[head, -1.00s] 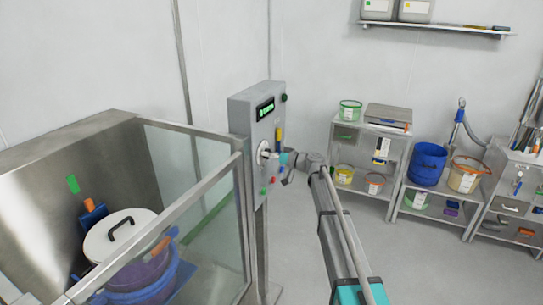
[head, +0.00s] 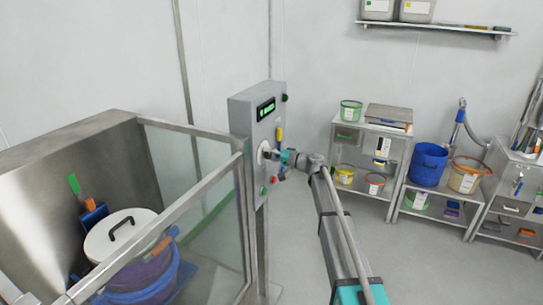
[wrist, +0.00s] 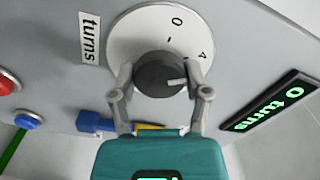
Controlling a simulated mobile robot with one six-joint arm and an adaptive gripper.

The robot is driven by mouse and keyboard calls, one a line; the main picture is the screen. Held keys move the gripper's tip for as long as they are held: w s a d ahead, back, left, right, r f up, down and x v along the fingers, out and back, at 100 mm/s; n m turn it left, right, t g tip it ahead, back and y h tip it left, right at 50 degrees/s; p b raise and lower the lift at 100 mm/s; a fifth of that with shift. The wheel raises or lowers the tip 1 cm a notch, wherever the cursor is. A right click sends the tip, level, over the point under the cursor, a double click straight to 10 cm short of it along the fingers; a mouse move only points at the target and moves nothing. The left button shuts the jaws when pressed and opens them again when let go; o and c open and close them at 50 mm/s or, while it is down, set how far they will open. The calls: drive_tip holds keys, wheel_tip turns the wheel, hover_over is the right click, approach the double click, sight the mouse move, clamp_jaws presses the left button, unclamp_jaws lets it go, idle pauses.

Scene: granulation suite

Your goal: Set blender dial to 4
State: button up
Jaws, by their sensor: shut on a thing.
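The blender dial is a dark round knob (wrist: 160,74) with a white pointer mark, on a white scale plate (wrist: 120,38) in the wrist view. The plate shows a 0, a short dash and part of another figure, perhaps a 4. The pointer mark faces right in the picture. A "turns" label (wrist: 89,38) is beside the plate, and the green display (wrist: 270,106) reads 0 turns. My gripper (wrist: 158,80) is shut on the knob, one finger on each side. In the head view, my gripper (head: 272,155) meets the control panel (head: 246,115) and largely hides the knob.
Red (wrist: 8,83) and blue (wrist: 28,121) buttons are on the panel near the dial. A blue-and-yellow part (wrist: 95,123) is behind my gripper. A glass-sided enclosure (head: 200,180) stands left of the panel. Shelving (head: 372,130) stands to the right, with open floor before it.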

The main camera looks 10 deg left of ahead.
drive_tip(key=shift+a, duration=0.15)
drive_tip(key=o, duration=1.1)
drive_tip(key=shift+o, duration=0.2)
drive_tip(key=shift+d, duration=0.2)
drive_tip(key=shift+s+d, duration=0.15)
drive_tip(key=shift+d, duration=0.05)
drive_tip(key=v, duration=1.1)
drive_tip(key=shift+d, duration=0.1)
